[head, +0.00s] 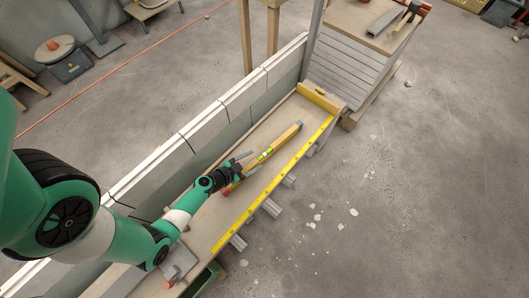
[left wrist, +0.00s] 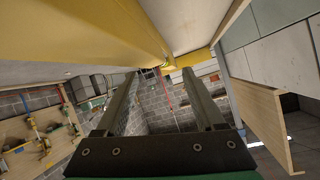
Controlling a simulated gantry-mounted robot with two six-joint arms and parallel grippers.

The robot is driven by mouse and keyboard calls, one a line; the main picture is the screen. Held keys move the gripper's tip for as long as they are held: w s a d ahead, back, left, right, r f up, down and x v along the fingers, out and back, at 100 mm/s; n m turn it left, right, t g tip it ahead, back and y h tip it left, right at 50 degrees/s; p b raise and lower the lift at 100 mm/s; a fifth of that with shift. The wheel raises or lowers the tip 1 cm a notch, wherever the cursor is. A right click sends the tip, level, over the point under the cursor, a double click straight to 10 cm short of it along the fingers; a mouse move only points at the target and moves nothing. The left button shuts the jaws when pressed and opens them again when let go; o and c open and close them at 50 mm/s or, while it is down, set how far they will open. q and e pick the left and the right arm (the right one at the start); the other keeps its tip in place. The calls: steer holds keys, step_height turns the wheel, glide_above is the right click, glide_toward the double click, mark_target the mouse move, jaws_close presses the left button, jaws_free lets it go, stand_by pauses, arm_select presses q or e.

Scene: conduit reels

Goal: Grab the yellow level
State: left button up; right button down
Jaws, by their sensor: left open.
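The yellow level (head: 266,155) lies lengthwise on the wooden bench top (head: 225,215) in the head view, with a dark far end and a reddish near end. My left gripper (head: 247,163) is open beside the level's near half, its fingers pointing toward it. In the left wrist view my left gripper (left wrist: 160,73) has its two fingers spread apart with nothing visible between them. A large yellow bar, apparently the level (left wrist: 90,30), crosses the top of that view, close to the fingertips. I cannot tell whether they touch. My right gripper is not in view.
A yellow measuring strip (head: 275,185) runs along the bench's right edge. A low block wall (head: 200,125) borders its left side. A stack of boards (head: 350,65) with tools on top stands beyond the far end. Open concrete floor (head: 430,190) lies right.

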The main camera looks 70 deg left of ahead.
mark_target(262, 156)
arm_select(q)
steer(key=b+x, duration=0.1)
steer(key=x, duration=0.4)
steer(key=shift+w+a+r, duration=0.1)
steer(key=shift+w+r, duration=0.05)
steer(key=shift+c, duration=0.7)
jaws_close()
stand_by(0.5)
